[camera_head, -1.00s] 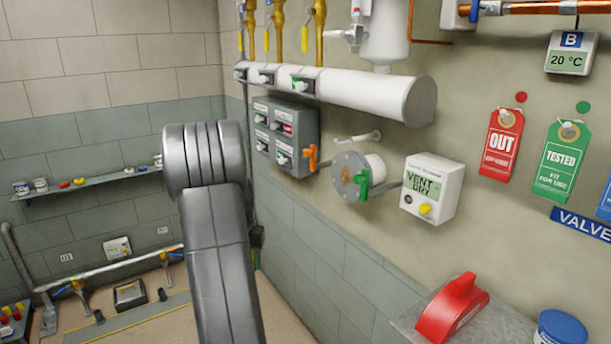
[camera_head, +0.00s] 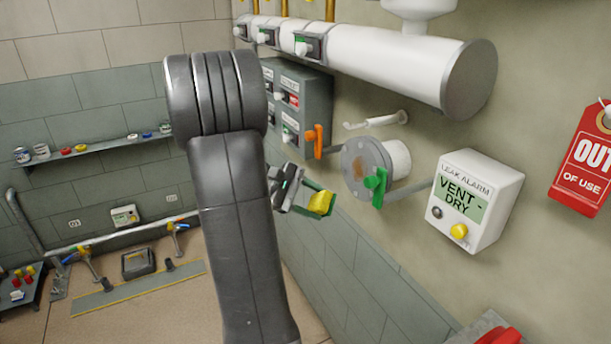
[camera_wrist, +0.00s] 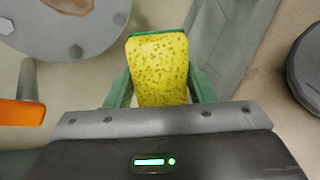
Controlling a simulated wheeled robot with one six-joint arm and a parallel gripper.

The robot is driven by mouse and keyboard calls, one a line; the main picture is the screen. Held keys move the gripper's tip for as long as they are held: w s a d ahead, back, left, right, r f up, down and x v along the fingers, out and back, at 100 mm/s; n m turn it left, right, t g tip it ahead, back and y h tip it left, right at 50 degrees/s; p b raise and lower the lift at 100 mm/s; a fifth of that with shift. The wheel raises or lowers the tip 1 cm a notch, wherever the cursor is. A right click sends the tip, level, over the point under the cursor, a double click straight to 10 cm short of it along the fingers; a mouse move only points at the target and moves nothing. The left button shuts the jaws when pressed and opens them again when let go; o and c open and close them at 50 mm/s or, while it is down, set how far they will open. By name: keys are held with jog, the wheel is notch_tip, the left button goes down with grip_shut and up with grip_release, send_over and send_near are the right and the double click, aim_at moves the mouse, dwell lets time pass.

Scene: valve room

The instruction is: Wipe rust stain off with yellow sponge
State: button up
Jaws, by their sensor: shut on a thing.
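The yellow sponge (camera_wrist: 158,72) is held between the green fingers of my gripper (camera_wrist: 160,88) in the wrist view. In the head view my gripper (camera_head: 307,197) shows beside my arm, with the sponge (camera_head: 321,203) at its tip. The rust stain (camera_head: 358,172) is a brown patch on the face of the round grey flange (camera_head: 380,153). In the wrist view the stain (camera_wrist: 68,4) is at the top left, cut off by the frame edge. The sponge appears apart from the flange, to its left and lower in the head view.
A green handle (camera_head: 376,187) stands at the flange's front edge and an orange handle (camera_head: 318,140) left of it. The leak alarm box (camera_head: 473,202) is to the right. A grey switch box (camera_head: 300,105) and white pipe (camera_head: 385,60) are above.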

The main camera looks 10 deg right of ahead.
aim_at(358, 171)
notch_tip(358, 171, up, 8)
jog(key=s+a+n+t+h, duration=0.2)
jog(key=n+t+h, duration=0.35)
jog(key=t, duration=0.25)
jog(key=shift+w+p+x, duration=0.15)
jog(key=shift+x, duration=1.3)
jog(key=shift+w+p+x, duration=0.15)
jog(key=shift+x, duration=1.35)
jog(key=shift+b+x, duration=0.3)
jog(key=shift+x, duration=0.55)
jog(key=shift+s, duration=0.1)
jog(key=shift+s+d+b, duration=0.25)
jog(key=shift+s+b, duration=0.2)
jog(key=shift+s, duration=0.45)
jog(key=shift+s+d+b, duration=0.3)
jog(key=shift+s+b, duration=0.1)
jog(key=shift+s, duration=0.45)
jog(key=s+b, duration=0.1)
jog(key=s+d+b, duration=0.1)
jog(key=s, duration=0.1)
jog(key=shift+s+d, duration=0.25)
jog(key=shift+s, duration=0.05)
